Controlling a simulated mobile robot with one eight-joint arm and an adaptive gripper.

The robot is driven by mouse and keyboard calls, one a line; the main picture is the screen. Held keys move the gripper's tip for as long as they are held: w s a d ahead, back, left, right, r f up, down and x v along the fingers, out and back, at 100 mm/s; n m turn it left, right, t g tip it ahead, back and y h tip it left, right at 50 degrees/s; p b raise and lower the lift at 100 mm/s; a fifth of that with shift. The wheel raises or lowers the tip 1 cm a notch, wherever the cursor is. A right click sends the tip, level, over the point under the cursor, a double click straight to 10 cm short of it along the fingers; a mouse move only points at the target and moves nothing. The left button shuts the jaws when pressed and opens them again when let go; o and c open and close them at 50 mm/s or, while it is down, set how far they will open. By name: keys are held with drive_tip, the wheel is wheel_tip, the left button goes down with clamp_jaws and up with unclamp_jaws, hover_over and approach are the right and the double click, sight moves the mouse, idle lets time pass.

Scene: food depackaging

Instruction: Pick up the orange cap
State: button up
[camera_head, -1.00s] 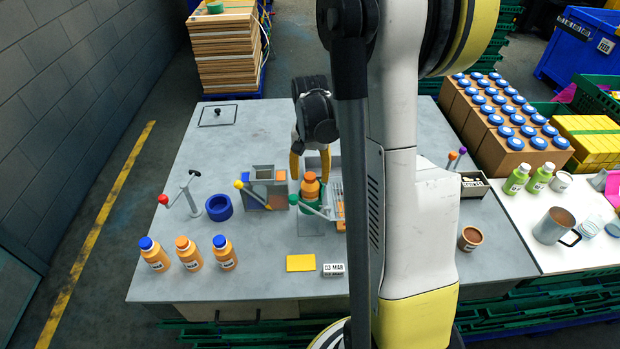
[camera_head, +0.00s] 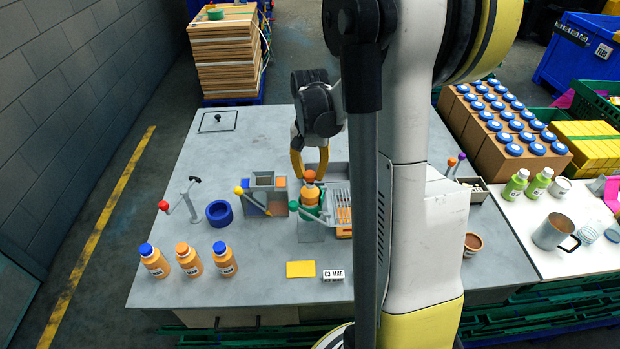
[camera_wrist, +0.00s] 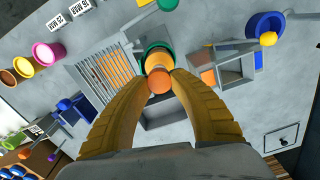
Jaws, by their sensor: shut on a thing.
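The orange cap (camera_head: 309,176) is at the top of an orange bottle (camera_head: 308,194), which stands in a green holder (camera_head: 326,209). My gripper (camera_head: 310,174) comes from behind, its two yellow fingers closed on the cap's sides. In the wrist view the cap (camera_wrist: 159,83) sits between the fingertips (camera_wrist: 159,77), and the bottle and green ring (camera_wrist: 153,47) show just beyond it. The cap looks slightly offset from the bottle there; I cannot tell whether they still touch. Another bottle with an orange cap (camera_head: 182,248) stands front left.
Two blue-capped bottles (camera_head: 153,261) (camera_head: 224,259) flank the front-left orange-capped one. A grey block with a yellow-knobbed lever (camera_head: 263,193) and a blue ring (camera_head: 219,212) stand left of the holder. A slotted tray (camera_head: 340,210) is close on its right. A yellow card (camera_head: 300,269) lies in front.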

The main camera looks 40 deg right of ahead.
drive_tip(key=s+d+r+p, duration=0.1)
drive_tip(key=s+d+r, duration=0.2)
drive_tip(key=s+r, duration=0.5)
drive_tip(key=s, duration=0.3)
drive_tip(key=shift+s, duration=0.15)
idle(0.4)
